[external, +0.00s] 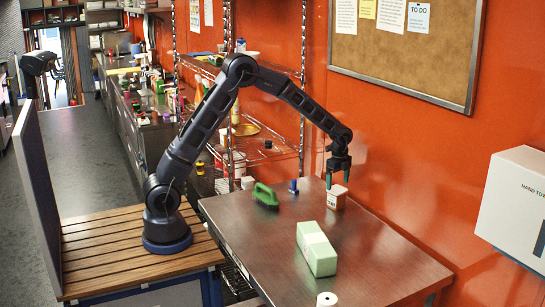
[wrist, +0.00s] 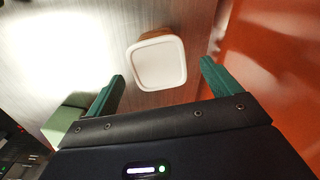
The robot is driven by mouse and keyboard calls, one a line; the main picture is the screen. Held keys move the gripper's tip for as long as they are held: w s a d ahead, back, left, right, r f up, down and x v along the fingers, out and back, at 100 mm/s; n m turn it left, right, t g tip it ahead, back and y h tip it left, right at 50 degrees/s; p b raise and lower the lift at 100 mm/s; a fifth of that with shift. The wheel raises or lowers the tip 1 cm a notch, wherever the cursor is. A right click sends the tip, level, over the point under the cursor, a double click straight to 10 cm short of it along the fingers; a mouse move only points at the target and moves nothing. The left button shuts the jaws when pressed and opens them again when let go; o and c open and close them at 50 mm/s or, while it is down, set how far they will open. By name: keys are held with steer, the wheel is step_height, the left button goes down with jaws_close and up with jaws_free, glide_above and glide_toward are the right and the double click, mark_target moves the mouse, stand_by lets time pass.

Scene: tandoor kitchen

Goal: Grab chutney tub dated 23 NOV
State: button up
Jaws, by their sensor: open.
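A small tub (external: 337,197) with a white lid and an orange-brown side with a pale label stands upright at the back of the metal table by the wall. In the wrist view the tub's white lid (wrist: 160,63) lies ahead, roughly between the two green fingertips. My gripper (external: 337,180) points down just above the tub, its fingers spread and empty; in the wrist view the fingers (wrist: 162,78) frame the lid without visibly touching it. I cannot read any date on the tub from here.
On the table (external: 380,262) are a green brush (external: 265,196), a small blue item (external: 293,187), a pale green block (external: 316,250) and a white roll (external: 326,299). The orange wall (external: 420,150) rises close behind the tub. Wire shelving (external: 262,153) stands at the table's far end.

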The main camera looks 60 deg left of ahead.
mark_target(337, 189)
steer(key=shift+s+d+f, duration=0.1)
steer(key=shift+d+f, duration=0.05)
steer(key=shift+f, duration=3.1)
steer(key=shift+r, duration=0.1)
steer(key=c, duration=1.1)
